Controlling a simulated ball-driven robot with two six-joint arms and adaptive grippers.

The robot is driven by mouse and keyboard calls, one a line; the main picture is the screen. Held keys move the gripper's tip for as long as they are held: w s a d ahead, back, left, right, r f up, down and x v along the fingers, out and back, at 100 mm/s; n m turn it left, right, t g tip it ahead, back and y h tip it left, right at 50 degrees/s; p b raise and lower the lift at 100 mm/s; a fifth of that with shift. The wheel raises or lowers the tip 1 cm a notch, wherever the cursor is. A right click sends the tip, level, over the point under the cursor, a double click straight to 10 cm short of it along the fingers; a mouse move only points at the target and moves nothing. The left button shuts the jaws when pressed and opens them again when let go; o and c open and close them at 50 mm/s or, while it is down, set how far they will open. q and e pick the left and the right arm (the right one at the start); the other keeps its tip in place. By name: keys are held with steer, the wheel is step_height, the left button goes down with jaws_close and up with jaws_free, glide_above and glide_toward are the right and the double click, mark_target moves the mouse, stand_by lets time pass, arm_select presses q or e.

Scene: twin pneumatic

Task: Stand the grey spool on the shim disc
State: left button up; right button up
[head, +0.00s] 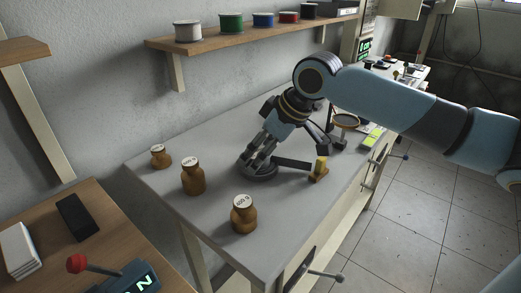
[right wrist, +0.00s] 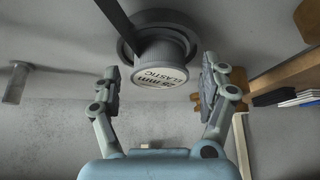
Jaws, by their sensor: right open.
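The grey spool (right wrist: 162,52) has a ribbed side and a pale face printed "ELASTIC". In the right wrist view it sits between my open right fingers (right wrist: 160,90), with a gap on each side. Its far end meets a round dark grey disc (right wrist: 124,47), which looks like the shim disc and shows as a rim around it. The spool appears upright on this disc. In the head view the disc (head: 262,178) lies on the grey bench below my right gripper (head: 258,163), which hides most of the spool. My left gripper is out of view.
A dark flat bar (head: 293,163) runs from beside the disc towards a small brass block (head: 319,169). Three brass weights (head: 193,178) stand on the left of the bench (head: 215,215). A shelf (head: 250,39) holds several coloured spools. A round-topped stand (head: 346,121) is to the right.

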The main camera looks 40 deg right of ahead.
steer(key=shift+r, duration=0.1)
steer(key=p+v, duration=0.5)
steer(key=v, duration=0.7)
stand_by(0.5)
